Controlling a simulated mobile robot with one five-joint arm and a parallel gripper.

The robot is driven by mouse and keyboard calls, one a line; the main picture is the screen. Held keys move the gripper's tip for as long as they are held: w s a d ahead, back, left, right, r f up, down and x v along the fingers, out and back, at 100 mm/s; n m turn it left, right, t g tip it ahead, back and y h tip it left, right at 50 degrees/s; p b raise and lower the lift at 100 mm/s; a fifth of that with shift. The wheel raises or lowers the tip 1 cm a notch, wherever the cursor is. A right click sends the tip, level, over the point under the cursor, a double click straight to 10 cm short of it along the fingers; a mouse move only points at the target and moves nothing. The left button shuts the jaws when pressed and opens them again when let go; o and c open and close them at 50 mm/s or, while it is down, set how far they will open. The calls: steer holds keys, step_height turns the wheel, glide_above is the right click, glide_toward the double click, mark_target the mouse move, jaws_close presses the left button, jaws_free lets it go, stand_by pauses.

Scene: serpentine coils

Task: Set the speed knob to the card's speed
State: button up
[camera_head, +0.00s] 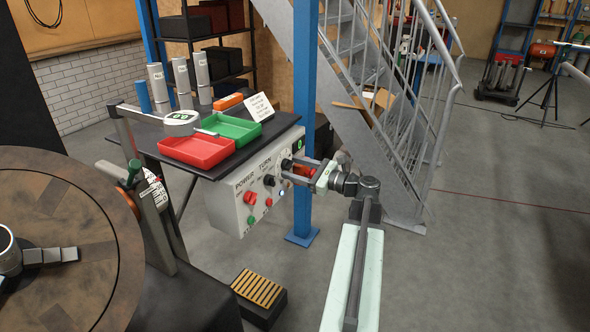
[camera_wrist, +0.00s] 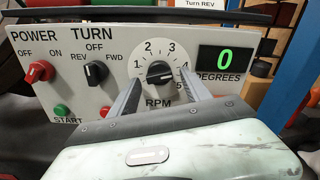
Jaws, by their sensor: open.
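The speed knob (camera_wrist: 160,73) is a black dial on the grey control panel, above the word RPM, inside a scale numbered 1 to 5. Its white mark points to the right, towards the 4 to 5 side; the exact setting is hard to read. My gripper (camera_wrist: 160,84) is open, with one finger on each side of the knob; I cannot tell whether they touch it. In the head view my gripper (camera_head: 288,172) is at the panel's right part and hides the knob. The white card (camera_head: 259,106) stands on the bench; its text is too small. In the wrist view its visible edge reads "Turn REV".
The panel also has a red POWER knob (camera_wrist: 39,71), a black TURN knob (camera_wrist: 96,73), a green START button (camera_wrist: 61,111) and a display (camera_wrist: 226,59) reading 0 degrees. Red (camera_head: 195,151) and green (camera_head: 228,130) trays are above. A blue post (camera_head: 305,100) stands close to my gripper.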

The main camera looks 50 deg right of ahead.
steer(key=v, duration=0.7)
steer(key=shift+s, duration=0.4)
